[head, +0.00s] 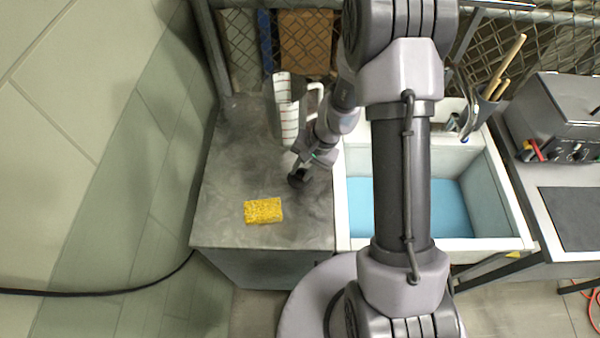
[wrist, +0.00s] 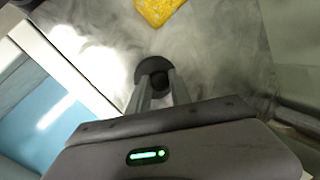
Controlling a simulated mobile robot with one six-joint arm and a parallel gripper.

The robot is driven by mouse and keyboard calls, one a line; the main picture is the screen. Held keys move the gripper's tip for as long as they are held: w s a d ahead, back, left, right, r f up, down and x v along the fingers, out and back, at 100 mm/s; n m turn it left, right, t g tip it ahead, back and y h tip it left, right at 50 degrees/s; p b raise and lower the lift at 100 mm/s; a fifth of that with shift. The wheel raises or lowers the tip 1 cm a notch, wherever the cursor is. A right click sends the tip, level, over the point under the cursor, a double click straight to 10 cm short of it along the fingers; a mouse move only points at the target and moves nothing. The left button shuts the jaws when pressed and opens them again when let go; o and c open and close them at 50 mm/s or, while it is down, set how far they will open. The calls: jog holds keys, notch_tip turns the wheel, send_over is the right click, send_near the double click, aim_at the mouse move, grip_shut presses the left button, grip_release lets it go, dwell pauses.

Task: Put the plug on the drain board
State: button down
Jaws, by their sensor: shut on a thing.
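The plug (head: 299,180) is a small round black piece. My gripper (head: 304,166) is shut on it, over the grey drain board (head: 226,180) left of the sink. In the wrist view the plug (wrist: 146,68) sits between the tips of my gripper (wrist: 160,86), with the grey board surface behind it. The plug looks low over the board or on it; I cannot tell whether it touches. My gripper and arm hide part of the sink.
A yellow sponge (head: 263,211) lies on the board, left of and nearer than the plug. The sink (head: 480,215) with blue water is to the right. The board's left part is clear.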

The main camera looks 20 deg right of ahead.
aim_at(304, 172)
jog(key=shift+w+f+b, duration=0.15)
jog(key=shift+f+b, duration=0.45)
jog(key=shift+f, duration=1.2)
jog(key=shift+f+b, duration=0.2)
jog(key=shift+b, duration=0.1)
jog(key=c, duration=1.2)
grip_release()
jog(key=shift+c, duration=0.2)
jog(key=shift+r, duration=0.1)
jog(key=shift+r, duration=0.1)
